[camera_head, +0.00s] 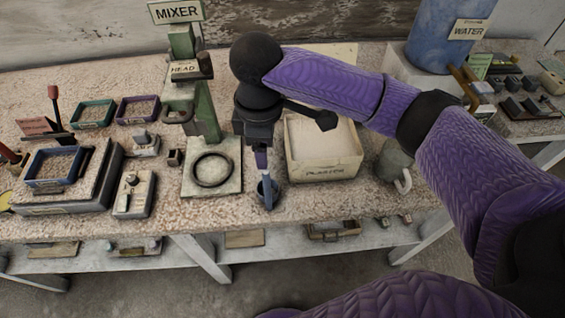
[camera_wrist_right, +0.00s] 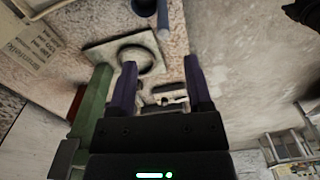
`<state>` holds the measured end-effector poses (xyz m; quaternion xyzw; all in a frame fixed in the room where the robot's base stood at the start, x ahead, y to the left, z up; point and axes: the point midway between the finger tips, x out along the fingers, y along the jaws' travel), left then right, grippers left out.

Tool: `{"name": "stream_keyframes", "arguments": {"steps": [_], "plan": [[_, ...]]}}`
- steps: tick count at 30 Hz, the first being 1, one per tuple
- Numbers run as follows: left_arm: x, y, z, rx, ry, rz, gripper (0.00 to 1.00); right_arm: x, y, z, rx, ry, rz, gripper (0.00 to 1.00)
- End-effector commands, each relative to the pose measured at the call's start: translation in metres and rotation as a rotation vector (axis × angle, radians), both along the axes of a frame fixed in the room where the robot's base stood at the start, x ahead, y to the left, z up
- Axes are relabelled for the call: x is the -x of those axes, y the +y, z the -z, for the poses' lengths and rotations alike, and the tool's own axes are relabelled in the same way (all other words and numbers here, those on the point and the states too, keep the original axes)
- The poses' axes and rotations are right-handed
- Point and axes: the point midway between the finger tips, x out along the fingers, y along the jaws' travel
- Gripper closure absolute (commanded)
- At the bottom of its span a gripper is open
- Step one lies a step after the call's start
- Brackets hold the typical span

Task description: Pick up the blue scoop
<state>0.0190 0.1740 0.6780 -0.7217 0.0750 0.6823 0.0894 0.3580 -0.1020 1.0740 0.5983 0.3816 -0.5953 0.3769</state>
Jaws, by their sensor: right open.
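The blue scoop (camera_head: 273,187) is near the front edge of the bench, between the mixer and the plaster tub. Its dark blue cup also shows at the top edge of the right wrist view (camera_wrist_right: 144,6), with a paler handle beside it, partly cut off. My right gripper (camera_head: 261,168) comes down from above, close to the scoop in the head view. In the right wrist view its two purple fingers (camera_wrist_right: 160,66) are spread apart with nothing between them. Whether a finger touches the scoop cannot be told. My left gripper is not in view.
The green mixer (camera_head: 206,115) with its square base and dark ring (camera_head: 211,170) stands left of the scoop. The plaster tub (camera_head: 322,168) is to the right, with a grey jug (camera_head: 393,166) beyond it. Trays and a scale crowd the left side.

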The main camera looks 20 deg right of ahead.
Motion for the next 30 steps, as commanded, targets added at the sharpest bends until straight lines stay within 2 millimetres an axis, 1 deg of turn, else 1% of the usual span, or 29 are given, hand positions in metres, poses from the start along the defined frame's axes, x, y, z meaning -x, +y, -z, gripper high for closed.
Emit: {"name": "stream_keyframes", "arguments": {"steps": [2,5,12,15,18,23,24,26,27,29,30], "plan": [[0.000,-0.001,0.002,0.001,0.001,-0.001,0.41,0.001,-0.001,0.003,0.005,0.003,-0.005,0.36],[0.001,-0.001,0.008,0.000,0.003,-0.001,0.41,0.001,-0.001,0.021,0.006,0.005,-0.004,0.36],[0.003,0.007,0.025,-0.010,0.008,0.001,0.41,0.004,-0.003,0.076,0.006,0.005,-0.002,0.36],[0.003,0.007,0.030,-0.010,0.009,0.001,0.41,0.004,-0.003,0.093,0.006,0.003,-0.003,0.36],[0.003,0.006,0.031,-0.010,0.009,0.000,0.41,0.004,-0.003,0.100,0.006,0.002,-0.002,0.36],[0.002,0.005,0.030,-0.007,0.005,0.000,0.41,0.004,-0.003,0.098,0.005,0.000,-0.002,0.36],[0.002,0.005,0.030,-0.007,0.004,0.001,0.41,0.004,-0.003,0.098,0.005,0.000,-0.002,0.38],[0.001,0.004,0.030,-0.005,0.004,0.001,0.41,0.004,-0.003,0.098,0.004,0.000,-0.002,0.50],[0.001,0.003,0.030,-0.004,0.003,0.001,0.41,0.004,-0.003,0.098,0.004,0.000,-0.002,0.59],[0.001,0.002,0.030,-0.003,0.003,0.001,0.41,0.004,-0.003,0.098,0.004,0.000,-0.002,0.72],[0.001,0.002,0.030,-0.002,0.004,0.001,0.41,0.004,-0.003,0.098,0.004,0.000,-0.002,0.80]]}}
